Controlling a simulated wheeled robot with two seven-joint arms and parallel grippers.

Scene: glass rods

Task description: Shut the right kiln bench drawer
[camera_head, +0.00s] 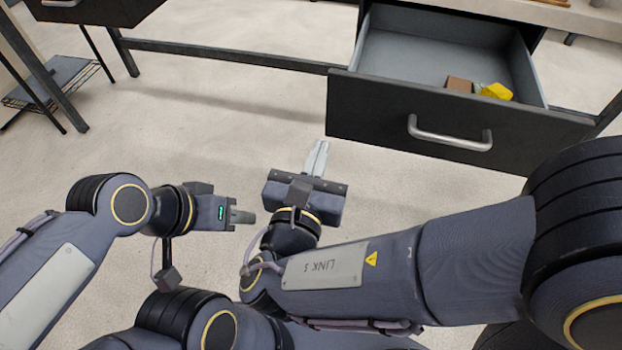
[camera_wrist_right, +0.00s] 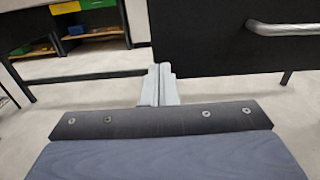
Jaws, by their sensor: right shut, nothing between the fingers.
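The right kiln bench drawer (camera_head: 350,112) is pulled open in the head view, with a dark front and a silver bar handle (camera_head: 450,138). Its grey inside holds a brown block (camera_head: 459,85) and a yellow piece (camera_head: 496,91). In the right wrist view the drawer front (camera_wrist_right: 205,45) and part of its handle (camera_wrist_right: 285,28) fill the upper right. My right gripper (camera_head: 317,158) is shut and empty, in front of the drawer front's left end; its fingers also show in the right wrist view (camera_wrist_right: 159,85). My left gripper (camera_head: 242,216) is further left, pointing right; its jaw opening is unclear.
Another dark drawer unit (camera_head: 95,10) is at the upper left. The bench's dark crossbar (camera_head: 230,56) runs between its legs. A low wire shelf (camera_head: 50,82) stands at the far left. The pale floor (camera_head: 200,115) between is clear.

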